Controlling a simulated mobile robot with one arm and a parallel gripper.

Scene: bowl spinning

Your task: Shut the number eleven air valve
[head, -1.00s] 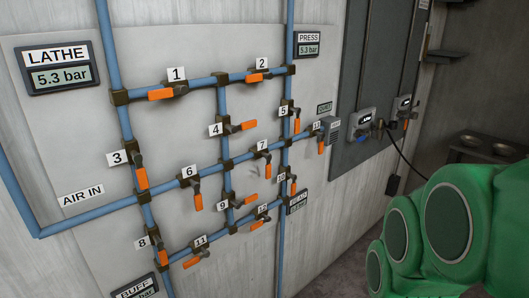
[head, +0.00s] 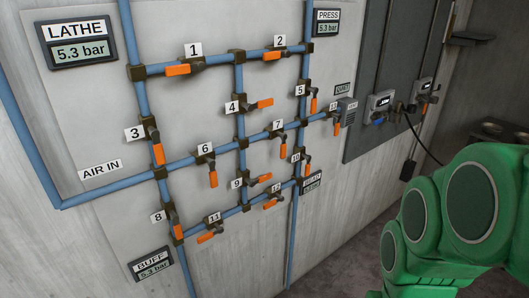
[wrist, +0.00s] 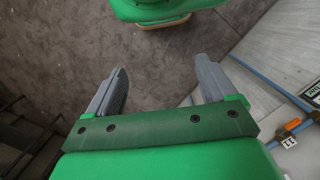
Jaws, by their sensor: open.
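The number eleven valve has a white tag (head: 214,218) and an orange handle (head: 207,238) on the lowest slanted blue pipe of the wall panel. The handle lies roughly along that pipe. My gripper (wrist: 158,88) is open and empty in the wrist view, with its grey fingers wide apart over the floor. A tagged orange handle (wrist: 292,124) shows at the right edge of the wrist view; its small tag looks like 11, though it is hard to read. The head view shows my green arm at the right but not the gripper.
Valve 8 (head: 176,228) is left of valve eleven, valve 9 (head: 260,179) above right, and valve 12 (head: 274,202) to the right. The BUFF gauge (head: 151,264) is below left. Floor before the wall looks clear.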

